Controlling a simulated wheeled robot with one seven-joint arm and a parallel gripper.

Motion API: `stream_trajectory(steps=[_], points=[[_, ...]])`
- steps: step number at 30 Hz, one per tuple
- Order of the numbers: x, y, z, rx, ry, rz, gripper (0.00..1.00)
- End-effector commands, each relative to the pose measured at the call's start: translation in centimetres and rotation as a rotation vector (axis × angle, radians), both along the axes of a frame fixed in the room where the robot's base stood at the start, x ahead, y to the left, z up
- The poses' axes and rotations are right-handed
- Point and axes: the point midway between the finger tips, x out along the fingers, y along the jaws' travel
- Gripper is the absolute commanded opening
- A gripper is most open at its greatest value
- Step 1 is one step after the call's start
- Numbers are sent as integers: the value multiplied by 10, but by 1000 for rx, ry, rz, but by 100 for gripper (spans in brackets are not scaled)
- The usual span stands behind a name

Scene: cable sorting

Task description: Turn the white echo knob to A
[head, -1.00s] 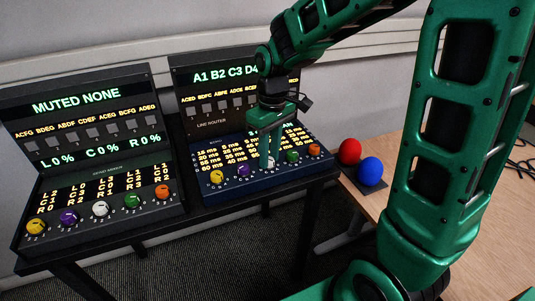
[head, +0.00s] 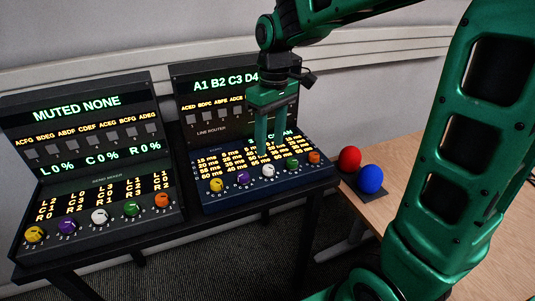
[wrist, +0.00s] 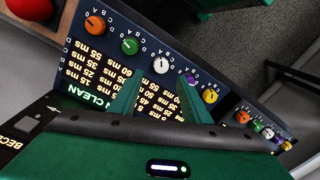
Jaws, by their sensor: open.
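The white echo knob (head: 268,171) is the middle knob in the row on the blue right-hand panel. It also shows in the wrist view (wrist: 161,65), with small letters around its edge. I cannot read its pointer setting for certain. My gripper (head: 267,142) is open and empty, pointing down above the panel. Its fingertips are apart from the white knob, and the knob is in clear view below them. In the wrist view the two green fingers (wrist: 158,98) stand either side of the knob's line and hide part of the yellow time table.
Purple (head: 243,179) and green (head: 292,164) knobs flank the white one, with yellow and orange knobs farther out. The left console (head: 95,170) has another white knob (head: 99,216). Red (head: 349,158) and blue (head: 370,179) balls sit to the right. An upright display stands behind the panel.

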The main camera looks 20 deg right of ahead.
Motion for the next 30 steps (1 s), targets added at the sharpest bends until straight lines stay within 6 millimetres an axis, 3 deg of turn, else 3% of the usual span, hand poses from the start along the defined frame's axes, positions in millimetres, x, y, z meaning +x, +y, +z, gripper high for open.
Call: stream_trajectory(steps=[3,9,25,28,30], points=[[1,-1,19,0,-3,-1,43],[2,-2,34,0,-1,-1,43],[1,-3,36,0,0,-2,43],[-6,-13,36,-3,-1,-38,43],[-18,-29,34,-8,-2,-102,43]])
